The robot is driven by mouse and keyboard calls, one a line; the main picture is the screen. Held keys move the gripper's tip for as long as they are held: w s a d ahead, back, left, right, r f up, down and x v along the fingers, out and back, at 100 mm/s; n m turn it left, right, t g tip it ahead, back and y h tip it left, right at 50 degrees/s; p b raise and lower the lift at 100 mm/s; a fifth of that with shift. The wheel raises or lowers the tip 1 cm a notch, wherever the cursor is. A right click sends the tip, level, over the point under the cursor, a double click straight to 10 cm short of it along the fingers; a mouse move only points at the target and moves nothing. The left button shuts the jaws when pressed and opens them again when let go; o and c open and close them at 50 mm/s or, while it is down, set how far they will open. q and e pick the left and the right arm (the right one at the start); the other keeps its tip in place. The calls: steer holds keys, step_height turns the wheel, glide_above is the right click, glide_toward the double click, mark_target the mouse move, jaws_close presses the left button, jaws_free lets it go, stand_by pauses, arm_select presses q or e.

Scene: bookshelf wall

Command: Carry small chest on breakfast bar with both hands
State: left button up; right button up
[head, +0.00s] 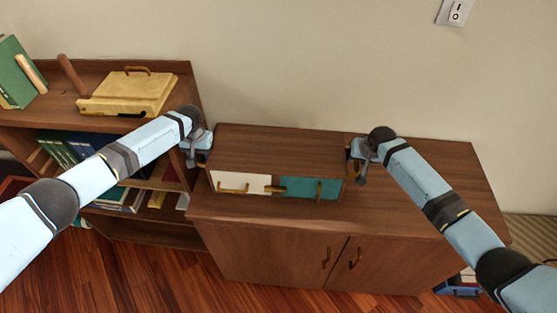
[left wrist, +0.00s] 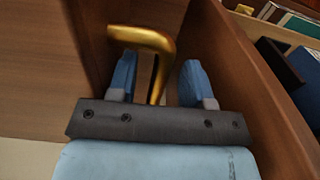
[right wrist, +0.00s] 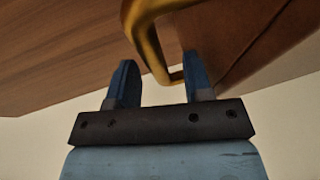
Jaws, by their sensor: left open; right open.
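The small chest (head: 280,150) is a brown wooden box with a white drawer front (head: 233,183) and a teal one (head: 310,188). It sits upright on a low brown cabinet (head: 415,200). My left gripper (head: 197,158) is at its left side, open. In the left wrist view, a gold handle (left wrist: 143,38) reaches between the open fingers (left wrist: 157,80). My right gripper (head: 353,160) is at its right side, also open. In the right wrist view, another gold handle (right wrist: 146,45) comes down between the fingers (right wrist: 158,80). I cannot tell whether fingers touch the handles.
A bookshelf (head: 120,228) with books stands directly left of the cabinet, close to my left gripper. A yellow case (head: 130,92) and a green book (head: 20,72) are on its top. The wall is close behind. The cabinet top is clear to the right of the chest.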

arm_select(q)
steer(key=shift+f, duration=0.2)
arm_select(e)
steer(key=shift+f, duration=0.15)
arm_select(q)
jaws_close()
arm_select(e)
jaws_close()
arm_select(q)
steer(key=shift+r, duration=0.15)
arm_select(e)
steer(key=shift+w, duration=0.1)
stand_by(0.8)
